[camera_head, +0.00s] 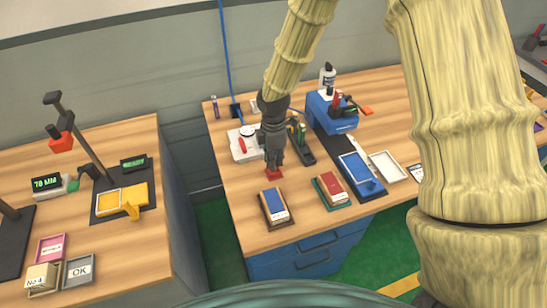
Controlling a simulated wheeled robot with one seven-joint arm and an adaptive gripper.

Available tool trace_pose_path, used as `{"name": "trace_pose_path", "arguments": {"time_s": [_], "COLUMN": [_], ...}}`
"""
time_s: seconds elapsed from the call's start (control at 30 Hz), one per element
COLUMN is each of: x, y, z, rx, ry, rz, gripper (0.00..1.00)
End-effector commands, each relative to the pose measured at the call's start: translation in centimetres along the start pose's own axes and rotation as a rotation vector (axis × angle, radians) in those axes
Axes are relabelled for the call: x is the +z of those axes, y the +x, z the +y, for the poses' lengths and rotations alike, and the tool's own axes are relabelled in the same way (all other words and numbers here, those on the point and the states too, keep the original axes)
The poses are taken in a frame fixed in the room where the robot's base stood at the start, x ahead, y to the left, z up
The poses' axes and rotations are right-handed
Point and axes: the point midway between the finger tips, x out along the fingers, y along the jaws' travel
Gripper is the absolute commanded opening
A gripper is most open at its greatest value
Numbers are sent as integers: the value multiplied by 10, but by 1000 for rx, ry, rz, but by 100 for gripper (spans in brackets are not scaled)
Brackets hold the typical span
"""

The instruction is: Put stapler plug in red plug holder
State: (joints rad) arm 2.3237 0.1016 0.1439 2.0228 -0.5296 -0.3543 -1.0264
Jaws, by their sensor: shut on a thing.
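My gripper (273,167) points down over the left part of the right-hand wooden table, with its fingers closed. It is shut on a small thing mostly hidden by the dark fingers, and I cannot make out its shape. A small flat red piece (275,174), which looks like the red plug holder, lies at the fingertips. I cannot tell whether the held thing touches it. No stapler plug can be told apart clearly in this view.
A white block with a round top (241,147) stands just left of my gripper. A dark stand (304,148) is close on the right. A blue-and-brown box (274,206) and a red one (331,190) lie in front. A blue machine (329,112) stands behind right.

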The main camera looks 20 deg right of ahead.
Motion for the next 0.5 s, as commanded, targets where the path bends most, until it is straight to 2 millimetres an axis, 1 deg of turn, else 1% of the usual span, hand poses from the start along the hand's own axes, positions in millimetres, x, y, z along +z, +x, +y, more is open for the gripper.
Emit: {"name": "trace_pose_path", "arguments": {"time_s": [0.03,0.17,0.37,0.5], "x": [2,6,7,7], "y": [-1,1,7,18], "z": [7,17,18,17], "rx": [1,1,-1,-2], "ry": [1,0,0,0], "rz": [1,1,0,-1], "gripper": [0,0,0,0]}}
